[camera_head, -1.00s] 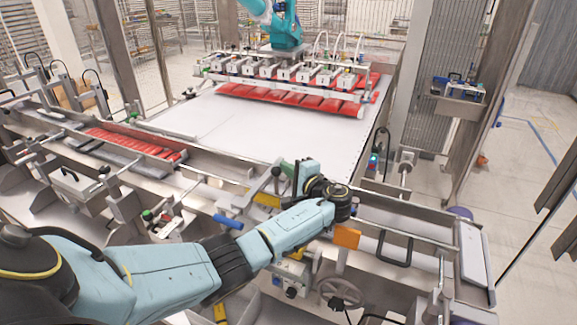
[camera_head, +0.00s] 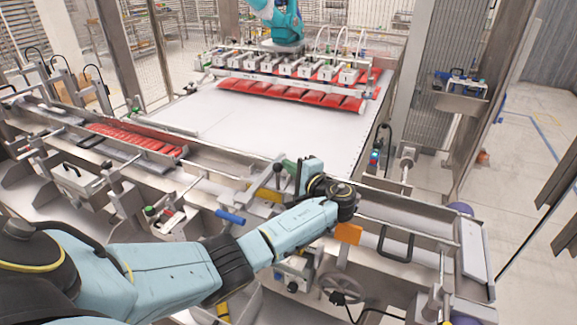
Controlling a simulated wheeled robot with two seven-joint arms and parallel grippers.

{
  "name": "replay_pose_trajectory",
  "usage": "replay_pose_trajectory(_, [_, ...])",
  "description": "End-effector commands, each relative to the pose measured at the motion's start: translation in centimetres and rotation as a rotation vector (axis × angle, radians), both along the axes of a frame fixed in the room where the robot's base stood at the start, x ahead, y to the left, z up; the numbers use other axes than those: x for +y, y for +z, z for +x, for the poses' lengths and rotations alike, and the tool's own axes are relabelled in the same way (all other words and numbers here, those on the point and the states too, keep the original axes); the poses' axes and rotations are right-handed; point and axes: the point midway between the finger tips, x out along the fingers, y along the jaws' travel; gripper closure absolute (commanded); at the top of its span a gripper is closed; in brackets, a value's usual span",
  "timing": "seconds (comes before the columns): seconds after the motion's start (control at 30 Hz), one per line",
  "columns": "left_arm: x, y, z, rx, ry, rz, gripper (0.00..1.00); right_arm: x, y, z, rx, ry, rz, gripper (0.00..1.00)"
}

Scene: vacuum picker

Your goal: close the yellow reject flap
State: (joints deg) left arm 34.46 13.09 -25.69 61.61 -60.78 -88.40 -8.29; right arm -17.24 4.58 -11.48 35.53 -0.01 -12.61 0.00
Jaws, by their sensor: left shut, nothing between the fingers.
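A yellow piece (camera_head: 268,195), which looks like the reject flap, shows in the head view in the channel at the near edge of the machine. It is only partly visible behind my left arm, and I cannot tell how far open it stands. My left arm reaches in from the lower left, and its wrist bends back over the channel. My left gripper (camera_head: 298,178) is shut and empty, just right of and above the yellow piece. Its fingertips are small and mostly hidden, so contact cannot be told. My right gripper is out of view.
An orange-yellow plate (camera_head: 348,233) sits on the front rail below my wrist. A blue handle (camera_head: 230,216) and a handwheel (camera_head: 341,288) are close to my forearm. Red packs (camera_head: 137,138) lie in the left channel. The white belt (camera_head: 250,122) beyond is mostly clear.

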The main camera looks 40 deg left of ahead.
Motion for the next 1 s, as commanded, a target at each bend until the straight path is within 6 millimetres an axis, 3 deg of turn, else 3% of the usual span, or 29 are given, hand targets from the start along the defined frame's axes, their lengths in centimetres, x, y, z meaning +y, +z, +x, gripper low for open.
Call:
replay_pose_trajectory(0.2, [-3.8,0.0,-1.1,0.002,-0.002,-0.005,1.0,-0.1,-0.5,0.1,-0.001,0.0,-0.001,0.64])
replay_pose_trajectory(0.4, [-5.9,0.3,-1.7,0.003,-0.003,-0.004,1.0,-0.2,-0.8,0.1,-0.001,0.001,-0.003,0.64])
replay_pose_trajectory(1.0, [-6.2,0.4,-1.8,0.003,-0.002,-0.003,1.0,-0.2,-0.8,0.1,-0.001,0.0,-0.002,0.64])
